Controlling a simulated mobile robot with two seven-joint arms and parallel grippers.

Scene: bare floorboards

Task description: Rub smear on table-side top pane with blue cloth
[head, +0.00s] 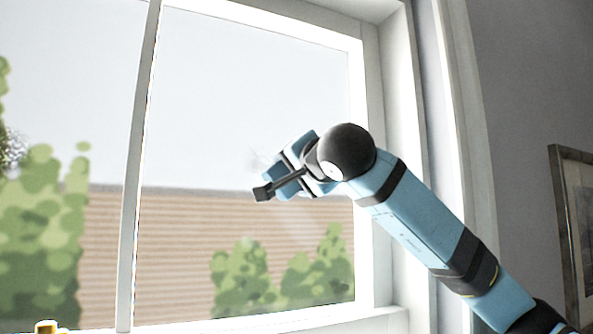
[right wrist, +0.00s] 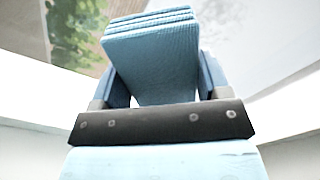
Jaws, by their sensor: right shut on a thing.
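My right gripper (head: 276,182) is raised in front of the right-hand window pane (head: 230,90). It is shut on the folded blue cloth (right wrist: 152,60), which sticks out between the fingers in the right wrist view. In the head view only a little of the cloth shows beside the dark finger. A faint whitish smear (head: 258,160) shows on the pane just above and left of the gripper. I cannot tell whether the cloth touches the glass. My left gripper is out of view.
A white upright bar (head: 138,170) divides the window. The white frame (head: 362,90) and sill (head: 300,320) border the pane. A small yellow-topped object (head: 46,327) is at the bottom left. A framed picture (head: 575,220) hangs on the grey wall at right.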

